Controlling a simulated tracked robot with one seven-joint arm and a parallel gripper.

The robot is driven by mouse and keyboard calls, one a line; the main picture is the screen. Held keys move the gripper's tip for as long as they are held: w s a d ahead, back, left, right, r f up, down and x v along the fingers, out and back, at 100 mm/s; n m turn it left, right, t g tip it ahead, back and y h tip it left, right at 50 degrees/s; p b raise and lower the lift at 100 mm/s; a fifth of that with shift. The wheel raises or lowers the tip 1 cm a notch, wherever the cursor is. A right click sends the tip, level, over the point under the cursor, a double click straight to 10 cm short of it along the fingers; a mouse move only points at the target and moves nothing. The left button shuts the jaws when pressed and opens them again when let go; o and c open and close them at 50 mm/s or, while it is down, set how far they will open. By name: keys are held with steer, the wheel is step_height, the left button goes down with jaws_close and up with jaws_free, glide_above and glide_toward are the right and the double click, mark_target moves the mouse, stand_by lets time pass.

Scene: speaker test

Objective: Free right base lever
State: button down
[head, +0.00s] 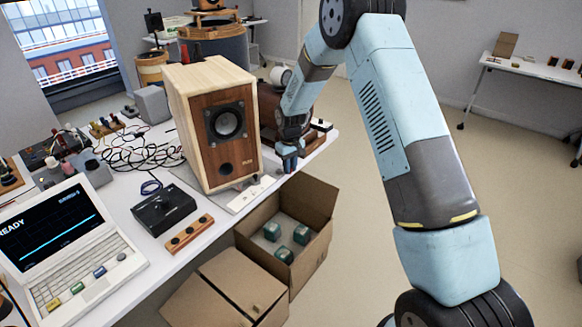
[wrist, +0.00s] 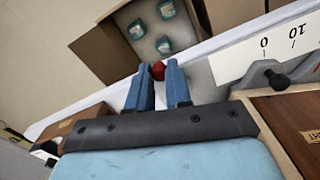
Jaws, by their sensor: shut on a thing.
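My gripper (head: 289,163) is low beside the speaker's right front corner. In the wrist view, my gripper's two blue fingers (wrist: 158,80) are closed around a small red knob (wrist: 158,70), which shows between their tips. I take this knob to be the right base lever's; the lever's shaft is hidden by the fingers. A grey bracket with a black knob (wrist: 278,79) is beside a white scale plate (wrist: 262,55), to the right of the fingers.
An open cardboard box (head: 318,222) with several green blocks stands below the table edge under my gripper. A black device (head: 163,208), a wooden strip with knobs (head: 190,234) and a laptop (head: 75,240) are on the table to the left. Loose black cables lie behind them.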

steer(key=shift+s+f, duration=0.15)
steer(key=c, duration=1)
jaws_free()
steer(key=shift+c, duration=0.2)
steer(key=shift+r, duration=0.6)
step_height(320, 180, up, 13)
steer(key=shift+f, duration=0.2)
